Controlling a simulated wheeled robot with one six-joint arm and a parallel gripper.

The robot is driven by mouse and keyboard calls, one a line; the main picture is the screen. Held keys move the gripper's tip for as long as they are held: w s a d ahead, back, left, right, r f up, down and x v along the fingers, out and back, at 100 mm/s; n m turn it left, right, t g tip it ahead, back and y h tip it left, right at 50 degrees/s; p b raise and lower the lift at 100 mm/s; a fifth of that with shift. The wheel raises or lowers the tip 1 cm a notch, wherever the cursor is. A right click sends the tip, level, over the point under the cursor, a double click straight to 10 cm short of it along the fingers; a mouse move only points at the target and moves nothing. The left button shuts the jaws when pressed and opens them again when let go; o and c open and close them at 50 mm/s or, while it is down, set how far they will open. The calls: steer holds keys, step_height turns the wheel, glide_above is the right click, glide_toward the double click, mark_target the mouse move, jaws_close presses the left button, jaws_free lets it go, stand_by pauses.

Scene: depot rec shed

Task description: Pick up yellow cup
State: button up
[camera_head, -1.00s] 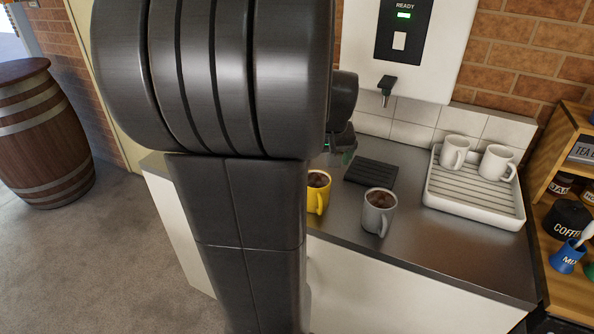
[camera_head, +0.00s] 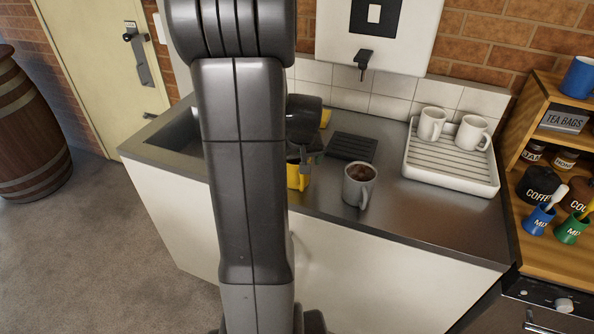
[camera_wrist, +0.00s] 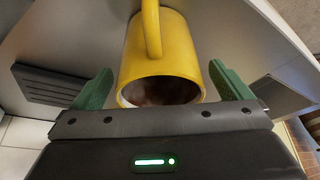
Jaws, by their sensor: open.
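The yellow cup (camera_head: 297,180) stands on the counter, largely hidden behind my arm and gripper in the head view. The wrist view shows the yellow cup (camera_wrist: 162,55) close up, with its handle at the top and dark brown contents inside. My gripper (camera_wrist: 165,90) is open, with one green fingertip on each side of the cup. Gaps show between the fingers and the cup's wall. In the head view my gripper (camera_head: 306,165) is just above and beside the cup.
A grey mug (camera_head: 358,184) with brown contents stands close to the right of the cup. A black drip mat (camera_head: 352,147) lies behind it. A white ridged tray (camera_head: 450,180) holds two white mugs. A dispenser nozzle (camera_head: 364,62) hangs above. A sink (camera_head: 178,137) is at left.

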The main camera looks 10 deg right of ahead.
steer(key=shift+w+f, duration=0.15)
steer(key=shift+f, duration=0.2)
steer(key=c, duration=1.3)
